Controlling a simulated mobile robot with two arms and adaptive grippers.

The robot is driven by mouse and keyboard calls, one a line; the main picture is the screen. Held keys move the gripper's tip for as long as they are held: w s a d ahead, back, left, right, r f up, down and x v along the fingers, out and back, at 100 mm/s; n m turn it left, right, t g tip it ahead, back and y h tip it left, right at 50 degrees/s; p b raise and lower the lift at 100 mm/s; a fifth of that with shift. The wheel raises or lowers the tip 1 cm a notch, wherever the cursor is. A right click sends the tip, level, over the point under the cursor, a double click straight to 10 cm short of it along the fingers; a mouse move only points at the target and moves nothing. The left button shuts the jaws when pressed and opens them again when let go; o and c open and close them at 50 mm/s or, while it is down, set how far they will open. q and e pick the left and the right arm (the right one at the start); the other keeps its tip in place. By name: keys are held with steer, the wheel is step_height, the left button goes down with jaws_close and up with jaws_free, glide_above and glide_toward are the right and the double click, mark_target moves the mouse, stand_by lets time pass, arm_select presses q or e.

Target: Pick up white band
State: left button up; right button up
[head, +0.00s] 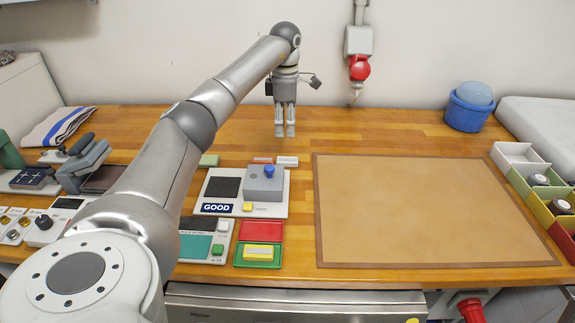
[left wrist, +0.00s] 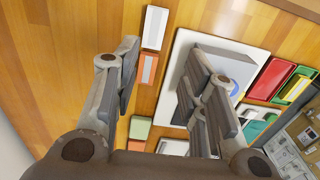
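A small white block, apparently the white band (head: 287,161), lies on the wooden bench just behind the grey-and-white GOOD device. It also shows in the left wrist view (left wrist: 155,27), near the top, with a pale panel on its upper face. My left gripper (head: 285,131) points down above the bench, behind the white band in the head view. My right gripper is in neither view.
An orange block (left wrist: 147,68) lies beside the white one, and a green block (left wrist: 140,127) farther along. The GOOD device (head: 218,187) stands close in front. Red and green trays (head: 260,231) lie nearer. A brown mat (head: 425,210) is bare; a blue tub (head: 467,115) stands behind it.

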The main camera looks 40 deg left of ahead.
mark_target(287, 160)
arm_select(q)
steer(key=f, duration=0.5)
steer(key=shift+w+a+f, duration=0.3)
steer(key=shift+w, duration=0.05)
steer(key=shift+f, duration=0.65)
step_height(287, 160, down, 4)
steer(key=shift+w+d+f+p, duration=0.15)
steer(key=shift+f+p, duration=0.05)
steer(key=shift+p, duration=0.7)
steer(key=shift+f, duration=0.4)
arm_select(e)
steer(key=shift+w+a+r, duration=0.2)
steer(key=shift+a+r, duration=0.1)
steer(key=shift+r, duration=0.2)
arm_select(q)
steer(key=c, duration=0.5)
